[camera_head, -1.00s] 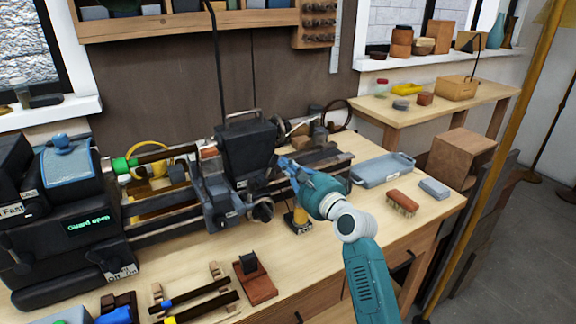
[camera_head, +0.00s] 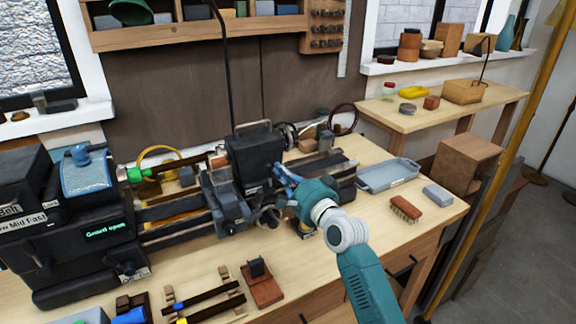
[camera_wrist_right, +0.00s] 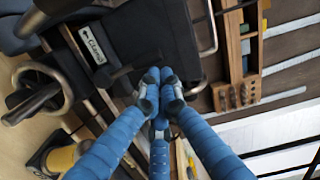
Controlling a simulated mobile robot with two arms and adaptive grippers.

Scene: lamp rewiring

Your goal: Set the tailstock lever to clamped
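The lathe's dark tailstock block (camera_head: 254,158) stands on the bed rails. In the right wrist view its face carries a white label with an arrow that seems to read CLAMP (camera_wrist_right: 94,44). A dark lever-like bar (camera_wrist_right: 122,73) runs from below the label toward my fingertips. My right gripper (camera_head: 280,176) is at the right side of the block. Its blue fingers, with tips together in the wrist view (camera_wrist_right: 160,88), are at the bar's end. Whether they touch or hold it is not clear. In the head view the fingers hide the lever. My left gripper is not in view.
A spoked handwheel (camera_wrist_right: 40,92) is close by the gripper. A yellow-bodied item (camera_wrist_right: 62,158) stands below. A grey-blue tray (camera_head: 386,178), a brush (camera_head: 406,208) and a grey block (camera_head: 438,195) lie to the right. The display reads Guard open (camera_head: 104,231).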

